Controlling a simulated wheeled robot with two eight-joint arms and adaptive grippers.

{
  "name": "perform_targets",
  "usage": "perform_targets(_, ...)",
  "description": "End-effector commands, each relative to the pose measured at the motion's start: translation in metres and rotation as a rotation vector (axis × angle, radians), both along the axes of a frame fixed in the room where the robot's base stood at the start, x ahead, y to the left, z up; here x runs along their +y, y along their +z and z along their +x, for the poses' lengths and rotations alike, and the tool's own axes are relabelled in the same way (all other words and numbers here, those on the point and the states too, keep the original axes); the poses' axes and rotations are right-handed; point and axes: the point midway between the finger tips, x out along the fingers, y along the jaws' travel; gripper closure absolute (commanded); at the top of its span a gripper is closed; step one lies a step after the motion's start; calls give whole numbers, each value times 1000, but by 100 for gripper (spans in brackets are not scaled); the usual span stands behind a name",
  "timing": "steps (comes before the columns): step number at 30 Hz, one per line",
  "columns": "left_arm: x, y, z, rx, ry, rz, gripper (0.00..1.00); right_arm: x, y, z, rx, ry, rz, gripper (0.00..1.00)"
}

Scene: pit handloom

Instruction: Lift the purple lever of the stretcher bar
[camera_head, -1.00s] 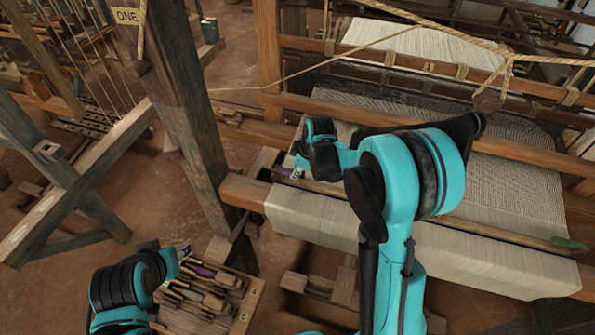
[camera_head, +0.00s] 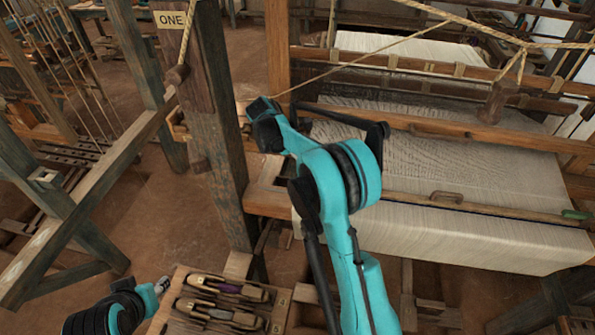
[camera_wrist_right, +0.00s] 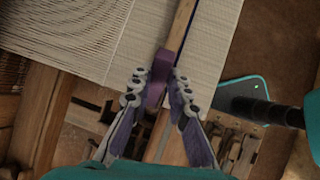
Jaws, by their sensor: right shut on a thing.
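In the right wrist view my right gripper (camera_wrist_right: 159,82) is shut on the purple lever (camera_wrist_right: 161,66), with one finger on each side of it. The lever stands at the end of the wooden stretcher bar (camera_wrist_right: 181,30), at the cloth's edge. In the head view the stretcher bar (camera_head: 500,209) lies across the pale cloth; my right arm hides the purple lever and the right gripper's fingers. My left gripper (camera_head: 161,286) is at the lower left, beside a wooden tray; its jaws are too small to read.
A brown handle (camera_head: 446,197) and a green lever (camera_head: 577,214) are farther right along the bar. A dark post with a ONE sign (camera_head: 170,19) stands left of my right arm. The wooden tray (camera_head: 279,313) holds several shuttles. Loom beams (camera_head: 440,127) cross behind the bar.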

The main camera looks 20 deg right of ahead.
Motion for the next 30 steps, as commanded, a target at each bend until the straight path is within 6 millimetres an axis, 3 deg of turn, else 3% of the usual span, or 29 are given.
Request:
perform_targets(9,0,-11,0,0,0,0,61,1,1,5,71,1,-107,100)
perform_targets(26,0,-12,0,0,0,0,61,2,2,6,88,0,-129,100)
perform_targets(27,0,-12,0,0,0,0,61,2,2,6,87,0,-128,75)
perform_targets(29,0,-12,0,0,0,0,61,2,2,6,87,0,-128,62)
perform_targets(30,0,-12,0,0,0,0,61,2,2,6,87,0,-128,62)
